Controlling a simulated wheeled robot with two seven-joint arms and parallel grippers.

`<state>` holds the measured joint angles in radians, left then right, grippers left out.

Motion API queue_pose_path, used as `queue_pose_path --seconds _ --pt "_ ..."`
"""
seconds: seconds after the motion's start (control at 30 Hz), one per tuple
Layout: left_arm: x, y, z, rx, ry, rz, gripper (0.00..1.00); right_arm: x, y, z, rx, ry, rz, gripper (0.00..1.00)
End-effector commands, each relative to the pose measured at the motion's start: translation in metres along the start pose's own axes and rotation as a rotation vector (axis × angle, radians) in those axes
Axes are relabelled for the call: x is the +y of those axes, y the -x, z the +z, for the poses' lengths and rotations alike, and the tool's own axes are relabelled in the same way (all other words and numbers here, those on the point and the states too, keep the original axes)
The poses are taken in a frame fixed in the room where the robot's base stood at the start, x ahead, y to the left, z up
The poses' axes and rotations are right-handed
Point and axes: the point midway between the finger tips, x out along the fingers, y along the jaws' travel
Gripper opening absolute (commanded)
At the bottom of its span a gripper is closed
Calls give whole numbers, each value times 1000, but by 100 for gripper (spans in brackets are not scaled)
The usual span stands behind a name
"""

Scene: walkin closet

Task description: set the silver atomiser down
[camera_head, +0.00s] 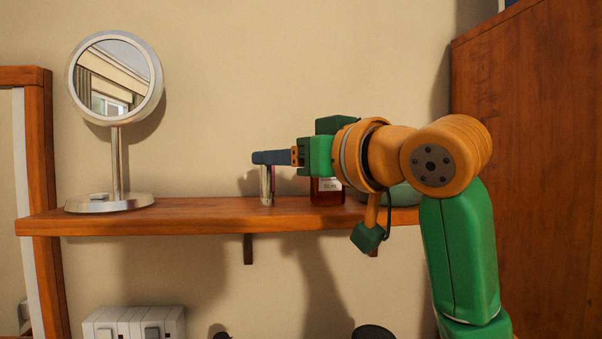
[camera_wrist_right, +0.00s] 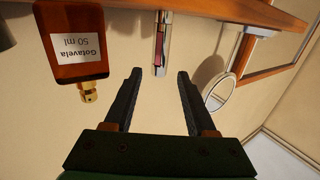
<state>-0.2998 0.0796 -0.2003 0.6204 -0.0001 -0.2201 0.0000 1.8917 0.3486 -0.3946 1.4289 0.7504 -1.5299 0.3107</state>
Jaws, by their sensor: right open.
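The silver atomiser (camera_head: 266,186) is a slim shiny cylinder standing upright on the wooden shelf (camera_head: 190,214). In the right wrist view the atomiser (camera_wrist_right: 161,45) shows upside down with a reddish streak on its side. My right gripper (camera_head: 268,157) reaches in from the right at the height of the atomiser's top. In the wrist view its two fingers (camera_wrist_right: 160,74) are apart, with the atomiser's top end in line with the gap and clear space on both sides. The near finger hides the atomiser's top in the head view. My left gripper is not in view.
An amber bottle (camera_head: 328,192) labelled "50 ml" stands just right of the atomiser, partly behind my gripper; it also shows in the wrist view (camera_wrist_right: 72,30). A round mirror (camera_head: 114,80) stands at the shelf's left. The shelf between mirror and atomiser is clear. A wooden cabinet (camera_head: 540,170) rises at right.

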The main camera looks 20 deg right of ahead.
Motion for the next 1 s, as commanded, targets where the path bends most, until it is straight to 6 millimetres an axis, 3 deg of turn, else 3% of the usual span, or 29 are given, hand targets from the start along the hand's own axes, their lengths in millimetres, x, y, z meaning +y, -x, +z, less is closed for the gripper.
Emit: queue_pose_path --seconds 0.03,0.2,0.3,0.8,0.87,1.0 --pt "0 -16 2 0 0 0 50 0 15 7 8 1 0 56" --pt "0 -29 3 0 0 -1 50 0 56 4 5 1 1 56" --pt "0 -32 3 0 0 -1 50 0 70 3 3 1 -1 56" --pt "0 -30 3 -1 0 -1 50 0 75 -1 0 0 0 56" --pt "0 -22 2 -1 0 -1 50 0 75 -8 1 0 0 56" --pt "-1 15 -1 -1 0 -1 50 0 76 -45 0 0 0 56"
